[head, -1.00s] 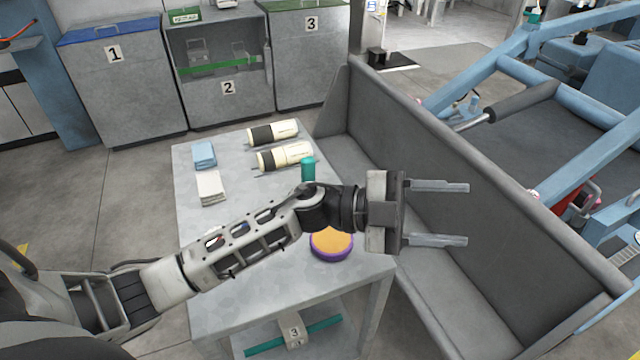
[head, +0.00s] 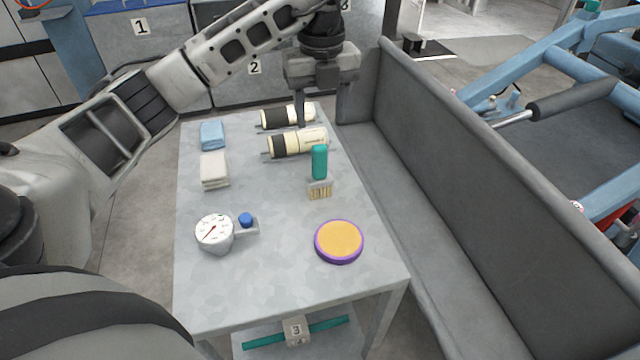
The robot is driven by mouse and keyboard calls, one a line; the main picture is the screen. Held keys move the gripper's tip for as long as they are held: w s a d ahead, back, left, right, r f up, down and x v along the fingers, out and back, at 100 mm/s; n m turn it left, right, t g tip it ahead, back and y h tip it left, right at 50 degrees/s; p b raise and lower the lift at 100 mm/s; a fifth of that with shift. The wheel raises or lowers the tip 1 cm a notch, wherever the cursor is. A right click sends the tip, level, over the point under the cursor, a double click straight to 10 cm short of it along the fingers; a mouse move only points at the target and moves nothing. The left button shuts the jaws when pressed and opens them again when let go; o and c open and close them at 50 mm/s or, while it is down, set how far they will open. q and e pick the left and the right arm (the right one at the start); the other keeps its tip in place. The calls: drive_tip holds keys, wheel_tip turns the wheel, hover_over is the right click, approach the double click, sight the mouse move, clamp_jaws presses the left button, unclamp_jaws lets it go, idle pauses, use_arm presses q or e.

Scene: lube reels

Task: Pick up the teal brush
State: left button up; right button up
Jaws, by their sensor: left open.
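The teal brush (head: 319,163) stands on the grey metal table, teal handle up and pale bristles down, right of the table's middle. My left gripper (head: 319,122) is over the far part of the table, its fingers pointing down. It is open and holds nothing. It is beyond the brush, near the cream and black cylinders, and apart from the brush in the picture. My right gripper is not in view.
Two cream and black cylinders (head: 290,143) lie behind the brush. Blue cloths (head: 212,135), white cloths (head: 214,170), a dial gauge (head: 213,233) and an orange and purple disc (head: 339,241) share the table (head: 270,290). A grey bench (head: 440,240) runs along its right side.

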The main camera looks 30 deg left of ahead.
sight(319, 146)
use_arm(q)
wheel_tip(319, 146, down, 4)
drive_tip(key=shift+f, duration=0.2)
drive_tip(key=shift+s+f+p, duration=0.15)
drive_tip(key=shift+f+p, duration=0.15)
drive_tip(key=shift+f, duration=1.05)
drive_tip(key=shift+s+f+p, duration=0.15)
drive_tip(key=shift+f+p, duration=0.1)
drive_tip(key=shift+f, duration=1.05)
drive_tip(key=c, duration=1.1)
